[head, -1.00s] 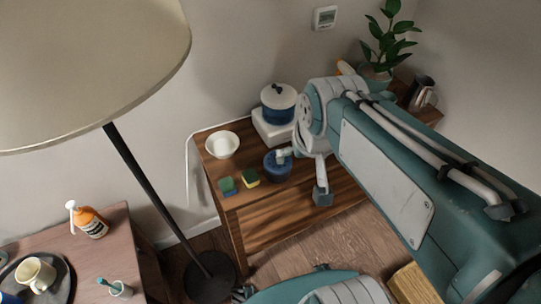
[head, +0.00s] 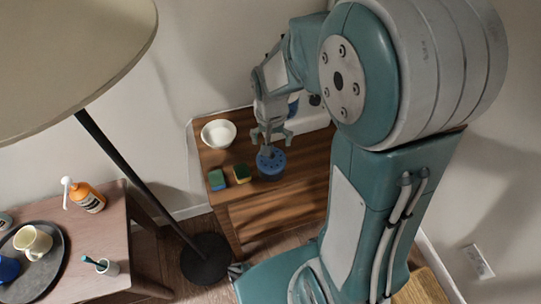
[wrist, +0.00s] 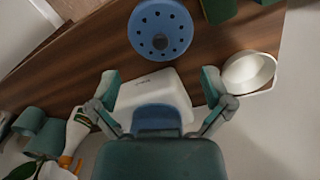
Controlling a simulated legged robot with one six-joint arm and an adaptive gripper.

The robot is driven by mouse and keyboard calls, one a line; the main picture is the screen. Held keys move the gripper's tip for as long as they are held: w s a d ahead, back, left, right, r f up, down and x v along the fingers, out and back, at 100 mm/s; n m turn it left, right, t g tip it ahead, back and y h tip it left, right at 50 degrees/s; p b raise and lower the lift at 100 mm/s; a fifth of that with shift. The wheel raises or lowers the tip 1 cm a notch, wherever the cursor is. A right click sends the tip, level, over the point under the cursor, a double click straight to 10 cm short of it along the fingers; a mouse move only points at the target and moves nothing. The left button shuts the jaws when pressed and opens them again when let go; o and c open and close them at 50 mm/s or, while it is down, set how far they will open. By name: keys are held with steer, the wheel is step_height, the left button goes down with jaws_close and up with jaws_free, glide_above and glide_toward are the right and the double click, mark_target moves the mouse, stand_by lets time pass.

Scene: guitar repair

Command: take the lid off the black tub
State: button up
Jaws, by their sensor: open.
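No plainly black tub shows. A round blue piece (head: 271,163) with a ring of holes and a raised centre stands on the wooden cabinet top. It also shows at the top of the wrist view (wrist: 160,16); whether it is the tub's lid I cannot tell, and any body under it is hidden. My gripper (head: 272,135) points down with its fingers spread, just above and behind this piece. In the wrist view my gripper (wrist: 160,80) is open and empty, with the blue piece beyond the fingertips.
A white box (wrist: 153,90) with a blue object (wrist: 157,117) lies under my gripper in the wrist view. A white bowl (head: 218,133) and two sponges (head: 242,174) stand left of the blue piece. A lamp pole (head: 140,175) rises further left. The cabinet's front (head: 290,190) is clear.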

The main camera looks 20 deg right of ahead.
mark_target(274, 165)
steer(key=shift+a+f, duration=0.1)
steer(key=shift+f, duration=0.75)
steer(key=f, duration=0.5)
steer(key=shift+w+d, duration=0.2)
steer(key=shift+a, duration=0.15)
steer(key=shift+c, duration=0.6)
steer(key=c, duration=0.9)
steer(key=shift+s, duration=0.1)
steer(key=shift+c, duration=1.1)
steer(key=shift+f, duration=0.1)
